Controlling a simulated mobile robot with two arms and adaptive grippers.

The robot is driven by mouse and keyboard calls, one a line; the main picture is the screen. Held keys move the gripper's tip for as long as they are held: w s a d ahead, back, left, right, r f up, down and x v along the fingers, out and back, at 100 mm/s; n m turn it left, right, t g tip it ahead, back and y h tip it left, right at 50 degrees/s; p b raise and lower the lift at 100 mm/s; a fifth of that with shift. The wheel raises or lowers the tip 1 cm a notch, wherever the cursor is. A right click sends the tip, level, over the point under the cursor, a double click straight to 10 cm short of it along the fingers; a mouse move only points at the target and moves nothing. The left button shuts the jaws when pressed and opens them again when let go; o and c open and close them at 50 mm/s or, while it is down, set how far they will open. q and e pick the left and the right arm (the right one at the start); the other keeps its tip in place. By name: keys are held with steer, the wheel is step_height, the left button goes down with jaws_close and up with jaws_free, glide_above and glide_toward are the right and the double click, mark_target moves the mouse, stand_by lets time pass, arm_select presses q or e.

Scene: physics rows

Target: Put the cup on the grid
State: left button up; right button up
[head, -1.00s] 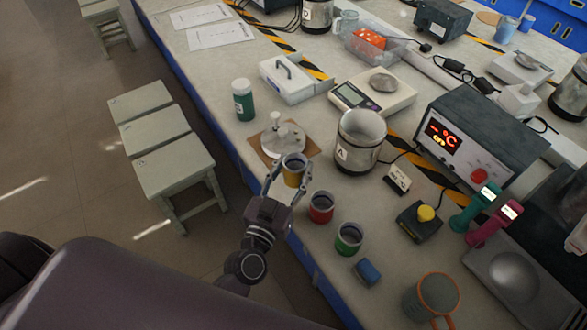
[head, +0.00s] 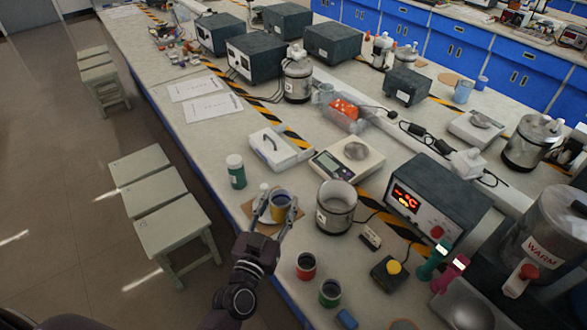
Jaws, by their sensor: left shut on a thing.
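My left gripper (head: 274,221) is shut on a yellow cup (head: 280,208) with a dark inside. The cup is upright between the two fingers. It overlaps a brown square board (head: 248,210) near the table's left edge; I cannot tell whether it touches it. A pale fitting (head: 264,188) shows behind the left finger. No other thing clearly reads as a grid. The right gripper is not in view.
A red cup (head: 306,267) and a green cup (head: 330,293) stand in front. A metal pot (head: 336,207) is close on the right. Stools (head: 170,223) stand left of the table.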

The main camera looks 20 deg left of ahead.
arm_select(q)
steer(key=s+f+b, duration=0.1)
steer(key=s+b, duration=0.1)
steer(key=s+f+b, duration=0.1)
steer(key=s+b, duration=0.1)
steer(key=s, duration=0.1)
steer(key=s+f+b, duration=0.1)
steer(key=s+b, duration=0.1)
steer(key=shift+s+f, duration=0.1)
steer(key=shift+s, duration=0.15)
steer(key=y+b, duration=0.1)
steer(key=b, duration=0.6)
glide_toward(279, 217)
steer(key=s+a+r, duration=0.2)
steer(key=s, duration=0.4)
steer(key=shift+w+a+n, duration=0.15)
steer(key=shift+w+n, duration=0.1)
steer(key=shift+n, duration=0.05)
steer(key=shift+f, duration=0.1)
